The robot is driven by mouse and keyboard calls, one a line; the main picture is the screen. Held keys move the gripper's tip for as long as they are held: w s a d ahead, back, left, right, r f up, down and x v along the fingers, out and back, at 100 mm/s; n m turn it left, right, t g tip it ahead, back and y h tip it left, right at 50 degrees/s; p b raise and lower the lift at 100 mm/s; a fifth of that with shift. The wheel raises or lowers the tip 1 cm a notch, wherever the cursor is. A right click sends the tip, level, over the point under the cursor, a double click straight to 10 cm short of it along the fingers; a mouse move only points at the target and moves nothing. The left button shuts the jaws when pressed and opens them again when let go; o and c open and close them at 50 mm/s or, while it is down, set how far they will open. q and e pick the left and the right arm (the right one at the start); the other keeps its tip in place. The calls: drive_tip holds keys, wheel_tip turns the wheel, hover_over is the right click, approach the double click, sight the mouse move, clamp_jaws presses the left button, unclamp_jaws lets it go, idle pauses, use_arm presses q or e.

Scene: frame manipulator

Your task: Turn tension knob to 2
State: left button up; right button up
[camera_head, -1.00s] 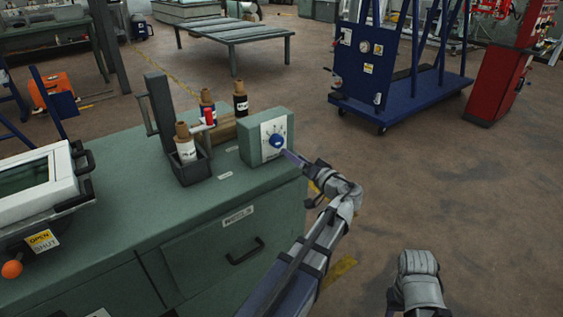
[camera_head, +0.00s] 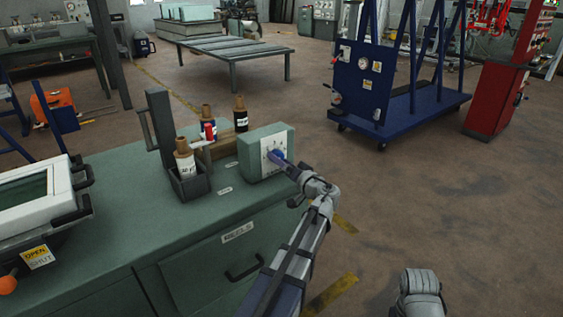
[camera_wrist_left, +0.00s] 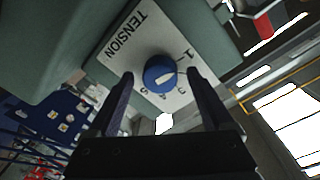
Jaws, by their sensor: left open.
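The blue tension knob (camera_head: 276,155) sits on the white dial plate of a green box (camera_head: 256,143) on the cabinet top. In the left wrist view, the knob (camera_wrist_left: 158,74) has a white mark, and the plate (camera_wrist_left: 122,58) reads TENSION with numbers around the dial. The mark slants up to the right; which number it meets is unclear. My left gripper (camera_wrist_left: 160,76) is open, with one finger on either side of the knob; contact is unclear. In the head view, my left gripper (camera_head: 284,160) partly covers the knob. My right gripper's fingers do not show, only a grey part of that arm.
On the green cabinet (camera_head: 130,210), a dark holder (camera_head: 188,185) with a bottle stands left of the box, with more bottles (camera_head: 240,113) behind. A white-framed device (camera_head: 40,200) is at the left. Open floor lies to the right; a blue cart (camera_head: 400,110) stands farther back.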

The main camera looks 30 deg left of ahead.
use_arm(q)
clamp_jaws()
idle(0.8)
